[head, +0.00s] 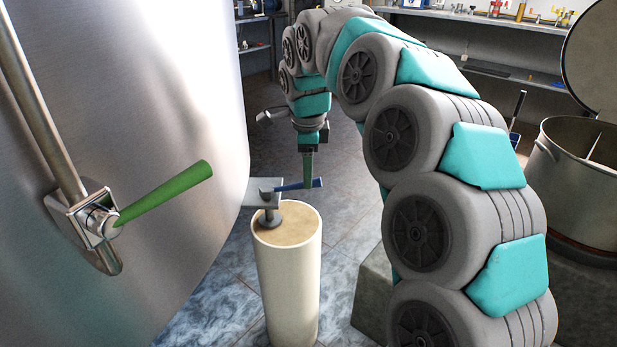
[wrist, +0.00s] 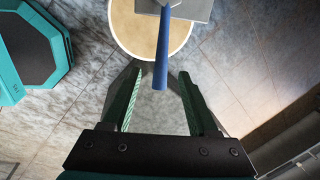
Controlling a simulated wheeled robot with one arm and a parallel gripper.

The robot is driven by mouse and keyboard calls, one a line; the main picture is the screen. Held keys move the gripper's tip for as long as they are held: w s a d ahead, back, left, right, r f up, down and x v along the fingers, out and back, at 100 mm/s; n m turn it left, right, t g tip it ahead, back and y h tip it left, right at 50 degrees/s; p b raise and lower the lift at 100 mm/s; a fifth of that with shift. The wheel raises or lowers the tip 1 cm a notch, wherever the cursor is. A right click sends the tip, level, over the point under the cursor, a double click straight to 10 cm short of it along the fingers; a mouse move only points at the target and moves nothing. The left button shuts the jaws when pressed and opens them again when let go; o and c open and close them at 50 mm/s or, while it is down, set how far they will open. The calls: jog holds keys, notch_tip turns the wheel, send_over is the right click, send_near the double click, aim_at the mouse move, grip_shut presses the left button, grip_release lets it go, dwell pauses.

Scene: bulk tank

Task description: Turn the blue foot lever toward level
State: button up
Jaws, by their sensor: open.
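The blue foot lever (head: 292,187) sticks out to the right from a small metal fitting near the top of a pale cylindrical pedestal (head: 289,280). In the head view it looks close to level, with a slight tilt. My gripper (head: 308,180) points down at the lever's free end. In the wrist view the blue lever (wrist: 163,45) runs down the picture, and its tip lies between the two open fingers of my gripper (wrist: 158,78). A gap shows on each side of the lever there. I cannot tell the exact depth of the fingers around it.
A large steel tank (head: 150,60) stands at the left with a green-handled valve (head: 165,195). An open steel vessel (head: 580,185) stands at the right. Shelves (head: 500,70) line the back. Tiled floor (head: 340,235) is clear around the pedestal.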

jog(key=shift+w+f, duration=0.2)
jog(key=shift+f, duration=0.65)
jog(key=shift+w+f, duration=0.2)
jog(key=shift+f, duration=0.65)
grip_shut()
